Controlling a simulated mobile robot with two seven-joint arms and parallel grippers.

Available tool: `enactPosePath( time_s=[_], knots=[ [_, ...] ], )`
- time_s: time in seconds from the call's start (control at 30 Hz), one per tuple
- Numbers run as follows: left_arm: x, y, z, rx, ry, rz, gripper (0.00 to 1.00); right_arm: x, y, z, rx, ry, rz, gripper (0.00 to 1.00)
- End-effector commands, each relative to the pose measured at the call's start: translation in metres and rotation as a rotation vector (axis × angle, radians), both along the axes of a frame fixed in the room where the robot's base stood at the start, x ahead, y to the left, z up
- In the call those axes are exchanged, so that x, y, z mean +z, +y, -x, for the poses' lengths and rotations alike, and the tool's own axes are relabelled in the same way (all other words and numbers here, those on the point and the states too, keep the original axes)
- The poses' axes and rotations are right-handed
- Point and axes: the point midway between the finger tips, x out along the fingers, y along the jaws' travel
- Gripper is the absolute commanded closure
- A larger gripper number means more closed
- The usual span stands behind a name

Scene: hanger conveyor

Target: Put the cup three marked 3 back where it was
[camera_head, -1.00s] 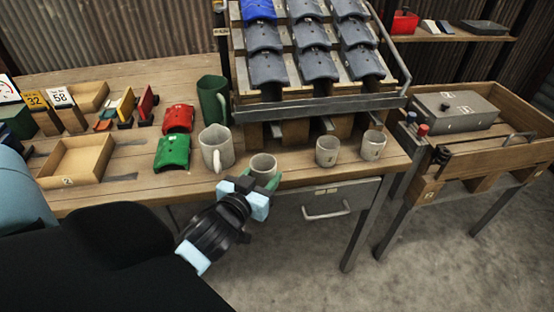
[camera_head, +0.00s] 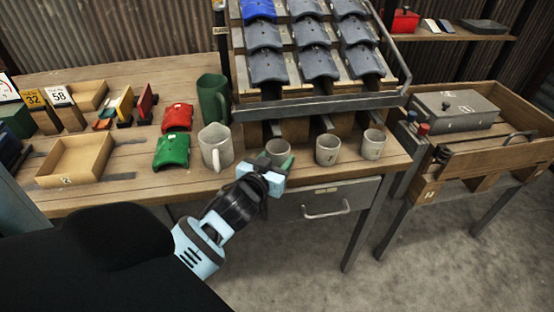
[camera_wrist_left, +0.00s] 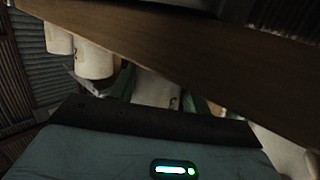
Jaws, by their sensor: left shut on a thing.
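A small pale grey cup (camera_head: 277,148) is in my left gripper (camera_head: 279,164), at the front edge of the wooden bench. The gripper's green fingertips are shut on it. In the left wrist view the held cup (camera_wrist_left: 157,90) shows between the fingers, with a dark mark too blurred to read. Two like cups stand upright to its right, a middle one (camera_head: 328,150) and a right one (camera_head: 373,145); their marks are too small to read. Whether the held cup touches the bench is unclear. My right gripper is out of view.
A larger pale mug (camera_head: 216,148) stands close left of the held cup. A green mug (camera_head: 213,98) and red (camera_head: 177,117) and green (camera_head: 172,151) tiles are farther left. A sloped tile rack (camera_head: 320,104) rises behind the cups. A drawer (camera_head: 325,200) is below.

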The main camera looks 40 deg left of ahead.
Motion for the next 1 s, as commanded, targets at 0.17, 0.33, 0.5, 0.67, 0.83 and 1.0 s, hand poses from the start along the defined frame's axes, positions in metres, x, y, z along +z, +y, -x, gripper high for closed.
enactPosePath(
  time_s=[0.17, 0.33, 0.5, 0.67, 0.83, 1.0],
  knots=[
    [0.000, 0.000, 0.000, 0.000, 0.000, 0.000, 0.77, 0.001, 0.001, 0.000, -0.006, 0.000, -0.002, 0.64],
    [-0.003, 0.000, 0.000, -0.001, 0.001, 0.000, 0.50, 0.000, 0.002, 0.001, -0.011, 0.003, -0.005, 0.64],
    [-0.003, 0.000, 0.000, 0.000, 0.000, 0.000, 0.31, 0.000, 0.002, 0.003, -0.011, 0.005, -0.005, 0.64],
    [-0.003, 0.000, 0.000, 0.000, 0.000, 0.000, 0.31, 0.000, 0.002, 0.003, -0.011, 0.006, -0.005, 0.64],
    [0.002, 0.000, 0.000, 0.000, -0.001, -0.001, 0.31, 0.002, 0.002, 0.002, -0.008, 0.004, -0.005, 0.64],
    [0.002, -0.005, 0.019, -0.001, 0.002, 0.003, 0.31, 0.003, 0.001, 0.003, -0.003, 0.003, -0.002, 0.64]
  ],
)
